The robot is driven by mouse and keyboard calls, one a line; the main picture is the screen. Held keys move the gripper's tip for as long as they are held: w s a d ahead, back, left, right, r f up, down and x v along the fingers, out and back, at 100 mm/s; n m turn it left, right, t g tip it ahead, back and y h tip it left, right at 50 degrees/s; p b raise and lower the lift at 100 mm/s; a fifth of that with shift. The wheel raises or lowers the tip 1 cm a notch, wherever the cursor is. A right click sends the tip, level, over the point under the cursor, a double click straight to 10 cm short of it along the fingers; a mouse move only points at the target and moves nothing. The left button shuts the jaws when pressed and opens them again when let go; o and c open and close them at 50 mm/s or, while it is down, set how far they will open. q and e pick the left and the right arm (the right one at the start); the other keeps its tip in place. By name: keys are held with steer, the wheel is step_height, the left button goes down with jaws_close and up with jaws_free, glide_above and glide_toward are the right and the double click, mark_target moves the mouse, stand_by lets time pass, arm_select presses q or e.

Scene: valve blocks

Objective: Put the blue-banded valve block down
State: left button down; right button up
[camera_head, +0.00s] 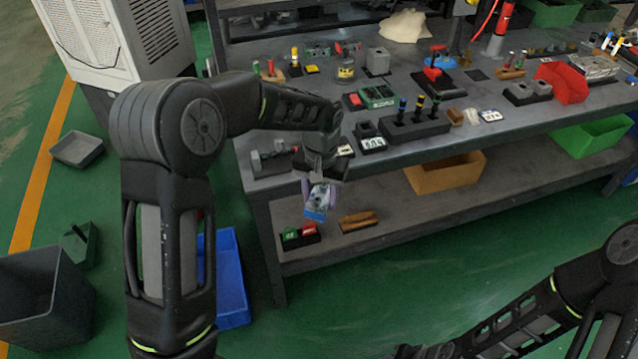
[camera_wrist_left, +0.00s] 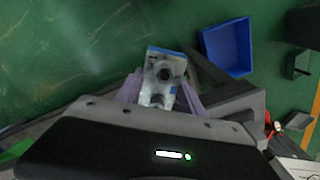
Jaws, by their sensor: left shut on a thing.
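The blue-banded valve block (camera_head: 317,203) is a grey-white metal block with a blue band at its lower end in the head view. My left gripper (camera_head: 318,192) is shut on it, with a purple finger on each side. It hangs in the air in front of the bench's left front edge, below the tabletop level. In the left wrist view the block (camera_wrist_left: 162,78) shows a dark round hole and the blue band at its far end, between the fingers of my left gripper (camera_wrist_left: 160,92). My right forearm shows at lower right, but its gripper is out of frame.
The grey workbench (camera_head: 520,122) is crowded with blocks, holders and a red bin (camera_head: 563,82). Its lower shelf (camera_head: 400,205) carries an orange-brown bin (camera_head: 446,173) and small parts, with bare room between. A blue bin (camera_head: 232,282) stands on the green floor, also in the wrist view (camera_wrist_left: 228,47).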

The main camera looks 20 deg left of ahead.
arm_select(q)
steer(key=s+f, duration=0.4)
steer(key=f, duration=0.5)
steer(key=shift+s+a+f, duration=0.15)
steer(key=shift+a+f, duration=0.05)
steer(key=shift+f, duration=0.1)
